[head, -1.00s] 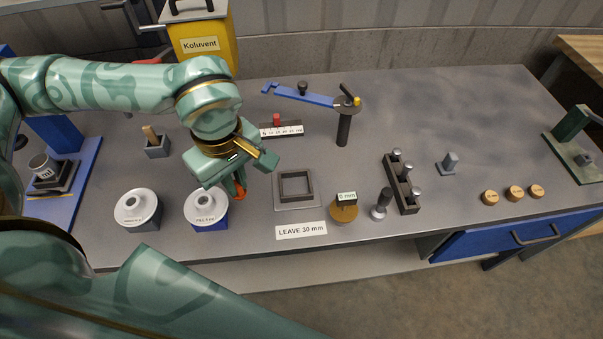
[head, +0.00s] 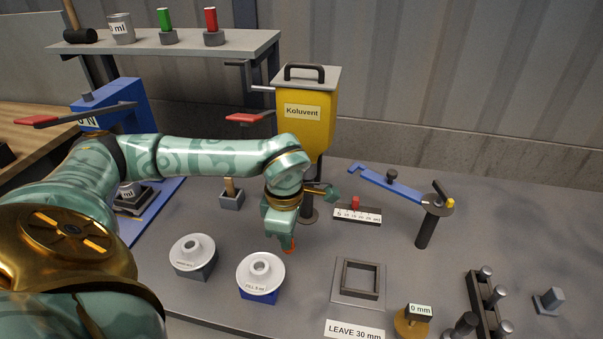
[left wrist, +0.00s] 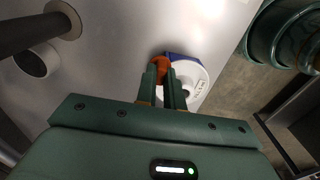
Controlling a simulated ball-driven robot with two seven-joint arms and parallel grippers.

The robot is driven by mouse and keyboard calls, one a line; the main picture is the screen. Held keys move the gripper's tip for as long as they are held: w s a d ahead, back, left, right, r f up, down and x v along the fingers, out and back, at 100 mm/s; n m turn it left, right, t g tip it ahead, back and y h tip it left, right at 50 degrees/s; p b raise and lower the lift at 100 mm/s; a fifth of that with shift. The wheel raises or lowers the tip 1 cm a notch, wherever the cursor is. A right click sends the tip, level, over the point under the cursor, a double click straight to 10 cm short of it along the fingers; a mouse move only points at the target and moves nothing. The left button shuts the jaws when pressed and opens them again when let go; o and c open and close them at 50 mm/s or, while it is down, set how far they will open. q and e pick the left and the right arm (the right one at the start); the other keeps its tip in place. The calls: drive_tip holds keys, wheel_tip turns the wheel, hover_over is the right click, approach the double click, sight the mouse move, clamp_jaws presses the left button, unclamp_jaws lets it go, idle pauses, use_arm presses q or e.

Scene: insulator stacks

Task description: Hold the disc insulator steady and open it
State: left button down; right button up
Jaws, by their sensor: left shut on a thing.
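A white disc insulator (head: 261,268) with a raised, hollow neck and a "FILL" label sits upright on a blue base (head: 258,296). A second white disc insulator (head: 192,250) stands to its left on a grey base. My left gripper (head: 287,238) points down just behind and right of the blue-based disc, shut on a small orange part. In the left wrist view the orange part (left wrist: 160,64) is at the fingertips, right beside the white disc (left wrist: 187,88). I cannot tell whether it is joined to the disc's base. My right gripper is not in view.
A yellow "Koluvent" hopper (head: 304,115) stands behind my left gripper. A square frame (head: 360,279) and a "LEAVE 30 mm" sign (head: 354,332) are to the right. A blue lever on a post (head: 424,230) stands farther right. A shelf (head: 165,42) holds several items.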

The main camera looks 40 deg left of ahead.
use_arm(q)
drive_tip(key=w+f, duration=0.2)
drive_tip(key=f, duration=0.1)
drive_tip(key=w+f+b, duration=0.1)
drive_tip(key=shift+a+f, duration=0.15)
drive_tip(key=shift+a, duration=0.15)
drive_tip(key=f, duration=0.1)
drive_tip(key=f+b, duration=0.1)
drive_tip(key=f, duration=0.1)
drive_tip(key=shift+w+f, duration=0.35)
drive_tip(key=shift+f, duration=0.05)
drive_tip(key=shift+r, duration=0.1)
drive_tip(key=c, duration=1.5)
unclamp_jaws()
